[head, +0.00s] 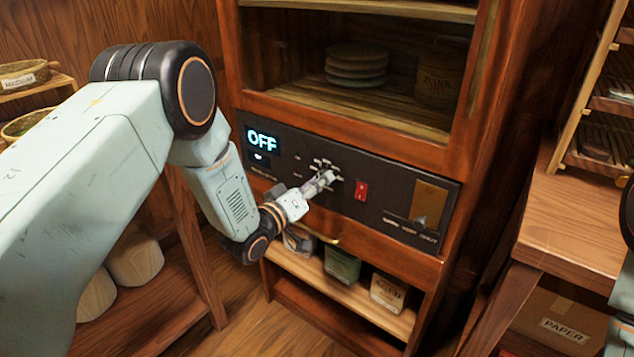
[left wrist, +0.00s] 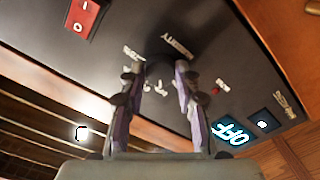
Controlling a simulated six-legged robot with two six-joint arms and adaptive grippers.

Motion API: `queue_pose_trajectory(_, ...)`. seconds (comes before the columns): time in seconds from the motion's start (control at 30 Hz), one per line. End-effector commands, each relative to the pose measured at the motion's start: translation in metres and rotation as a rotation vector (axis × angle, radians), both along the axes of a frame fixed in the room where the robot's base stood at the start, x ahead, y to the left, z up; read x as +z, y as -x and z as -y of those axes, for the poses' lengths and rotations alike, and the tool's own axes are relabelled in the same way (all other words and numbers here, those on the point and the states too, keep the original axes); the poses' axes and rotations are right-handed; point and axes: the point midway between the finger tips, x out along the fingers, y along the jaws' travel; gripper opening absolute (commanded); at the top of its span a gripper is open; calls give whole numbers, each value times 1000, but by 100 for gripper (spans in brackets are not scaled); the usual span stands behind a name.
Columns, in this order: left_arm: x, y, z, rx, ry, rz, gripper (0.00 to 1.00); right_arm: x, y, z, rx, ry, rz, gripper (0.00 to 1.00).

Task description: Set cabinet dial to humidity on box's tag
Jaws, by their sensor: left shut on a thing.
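The cabinet (head: 335,262) is dark reddish wood with a black control panel (head: 290,195) across its front. No humidity figure on a box tag is readable. My right gripper is not in view.
A red switch (head: 361,190) and a brass plate with a lever (head: 425,205) are right of the dial. Below, a shelf holds a green box (head: 342,265) and a labelled pale box (head: 388,291). Stacked tea cakes (head: 356,62) lie inside the cabinet. A PAPER box (head: 560,325) stands lower right.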

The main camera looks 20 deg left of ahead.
Motion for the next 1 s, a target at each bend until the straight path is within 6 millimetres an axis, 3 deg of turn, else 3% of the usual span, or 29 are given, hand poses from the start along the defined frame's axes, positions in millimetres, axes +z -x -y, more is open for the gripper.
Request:
queue_pose_trajectory(0.37,0,0,1,-3,3,-1,1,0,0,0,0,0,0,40)
queue_pose_trajectory(0.4,0,0,1,-3,3,-1,34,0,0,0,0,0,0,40)
queue_pose_trajectory(0.67,0,0,1,-1,3,-1,55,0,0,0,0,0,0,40)
queue_pose_trajectory(1.0,0,2,-1,1,4,-2,55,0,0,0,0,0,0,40)
